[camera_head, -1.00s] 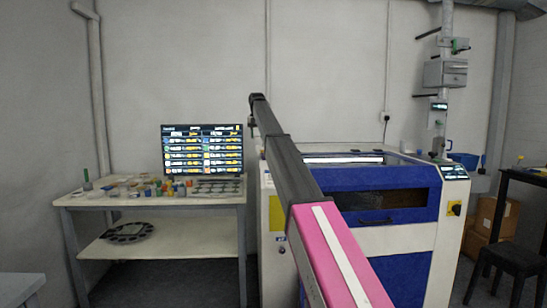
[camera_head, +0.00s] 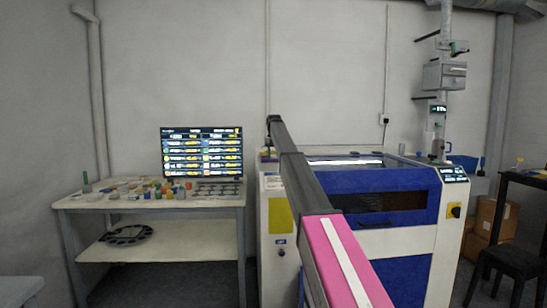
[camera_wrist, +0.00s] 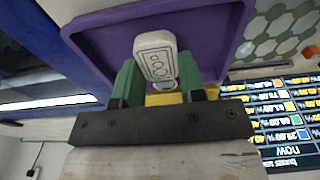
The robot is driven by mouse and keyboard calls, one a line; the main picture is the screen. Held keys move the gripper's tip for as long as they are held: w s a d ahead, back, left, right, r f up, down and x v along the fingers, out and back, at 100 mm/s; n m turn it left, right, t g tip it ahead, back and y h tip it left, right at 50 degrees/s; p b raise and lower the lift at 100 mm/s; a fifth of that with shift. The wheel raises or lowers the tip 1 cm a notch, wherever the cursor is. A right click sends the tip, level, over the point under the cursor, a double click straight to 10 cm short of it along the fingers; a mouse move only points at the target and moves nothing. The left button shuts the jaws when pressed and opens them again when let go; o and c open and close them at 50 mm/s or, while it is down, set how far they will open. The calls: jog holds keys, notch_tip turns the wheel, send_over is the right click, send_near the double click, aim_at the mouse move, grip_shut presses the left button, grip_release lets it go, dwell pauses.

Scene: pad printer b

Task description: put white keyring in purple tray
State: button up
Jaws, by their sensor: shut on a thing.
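The white keyring (camera_wrist: 156,55) is a rounded white tag with a dark outlined pattern. My gripper (camera_wrist: 160,82), with green fingers, is shut on it. The purple tray (camera_wrist: 95,50) fills the top middle of the wrist view, and the keyring shows against its inside. I cannot tell how far the keyring is above the tray floor. A yellow piece shows between the fingers below the keyring, and I cannot tell what it belongs to. In the head view the keyring and tray cannot be made out.
A blue and white machine (camera_head: 385,205) stands right of centre. A white table (camera_head: 150,201) at left holds many small items and a lit screen (camera_head: 203,149). A hexagon-patterned surface (camera_wrist: 280,35) lies beside the tray. A dark stool (camera_head: 502,258) stands at far right.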

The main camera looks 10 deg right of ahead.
jog(key=shift+f, duration=0.6)
jog(key=o, duration=0.9)
jog(key=shift+f, duration=0.15)
notch_tip(320, 180, up, 12)
jog(key=s, duration=0.1)
jog(key=shift+s, duration=0.25)
